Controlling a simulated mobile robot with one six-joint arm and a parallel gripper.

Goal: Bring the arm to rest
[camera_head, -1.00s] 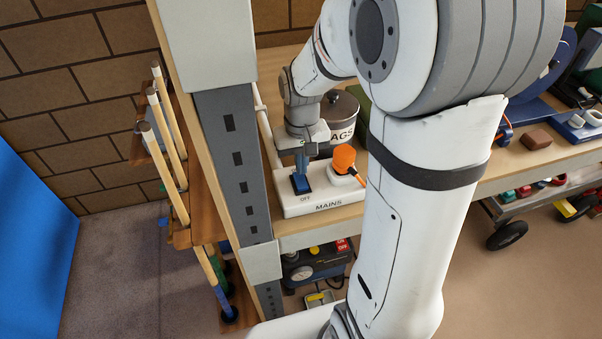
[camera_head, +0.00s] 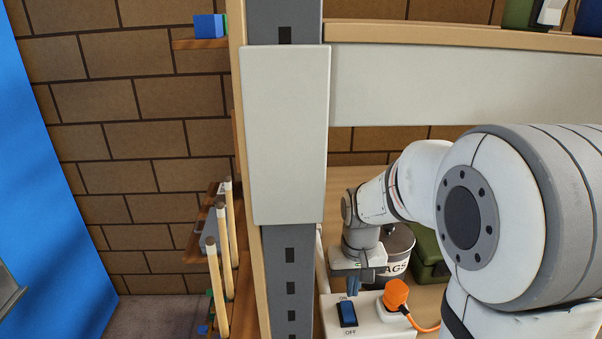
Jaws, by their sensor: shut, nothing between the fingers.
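My gripper (camera_head: 354,286) hangs from my arm at the lower middle of the head view, pointing down. Its fingers are together with nothing between them. It is just above and behind a blue rocker switch (camera_head: 347,314) on a white mains box. The switch has ON marked at its far side and OFF at its near side. A small gap seems to show between the fingertips and the switch.
An orange plug (camera_head: 396,294) with a cord sits on the mains box (camera_head: 375,326). A pot marked AGS (camera_head: 397,265) and a green case (camera_head: 428,252) stand behind. A grey upright (camera_head: 290,245) and pale beam (camera_head: 450,90) border the bench. Wooden-handled tools (camera_head: 217,285) hang left.

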